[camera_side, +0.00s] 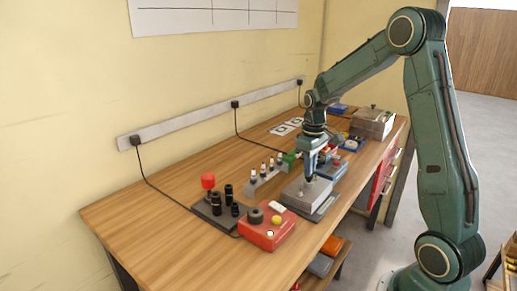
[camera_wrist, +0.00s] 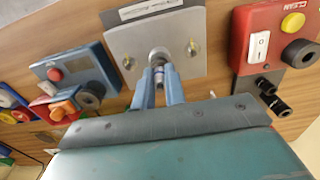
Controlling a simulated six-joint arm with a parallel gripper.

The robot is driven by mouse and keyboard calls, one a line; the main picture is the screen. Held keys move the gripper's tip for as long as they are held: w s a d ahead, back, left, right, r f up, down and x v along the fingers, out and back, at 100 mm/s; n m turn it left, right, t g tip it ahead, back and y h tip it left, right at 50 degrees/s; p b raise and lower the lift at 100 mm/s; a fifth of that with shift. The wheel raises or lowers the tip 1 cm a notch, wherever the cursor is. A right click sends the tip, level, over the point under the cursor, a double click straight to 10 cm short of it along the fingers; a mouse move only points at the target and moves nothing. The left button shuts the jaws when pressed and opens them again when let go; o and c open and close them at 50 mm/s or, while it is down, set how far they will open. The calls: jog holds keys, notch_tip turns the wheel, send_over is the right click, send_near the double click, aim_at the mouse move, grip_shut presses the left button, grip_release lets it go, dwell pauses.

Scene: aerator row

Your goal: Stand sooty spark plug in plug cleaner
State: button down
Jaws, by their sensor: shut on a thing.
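My gripper (camera_wrist: 159,80) is shut on a small plug (camera_wrist: 158,76), with its blue fingers on either side. The plug is mostly hidden; a metallic part shows between the fingertips, in line with a round grey collar (camera_wrist: 158,54) on a grey block (camera_wrist: 120,40). I cannot tell whether it is inside the collar or just above it. In the side view my gripper (camera_side: 309,178) points down over the grey block (camera_side: 296,195). A red box (camera_side: 268,236) with a black ring socket and yellow button stands nearer the camera.
A rack (camera_side: 262,183) holds several white-topped plugs behind the grey block. A dark stand (camera_side: 205,214) with black cylinders and a red knob is left of the red box. A blue box (camera_wrist: 60,66) with a red button is beside the block. The table's left end is clear.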

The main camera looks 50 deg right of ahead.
jog(key=shift+r, duration=1.3)
jog(key=shift+a, duration=0.15)
jog(key=w+a+r+n, duration=0.1)
jog(key=a+r+n, duration=0.1)
jog(key=a, duration=0.8)
jog(key=w+a+r+n, duration=0.2)
jog(key=a+r+n, duration=0.1)
jog(key=a, duration=0.8)
jog(key=shift+w+a+n, duration=0.2)
jog(key=shift+w+n, duration=0.05)
jog(key=shift+n, duration=0.05)
jog(key=shift+f, duration=2.55)
jog(key=shift+m, duration=0.8)
jog(key=shift+f, duration=1.2)
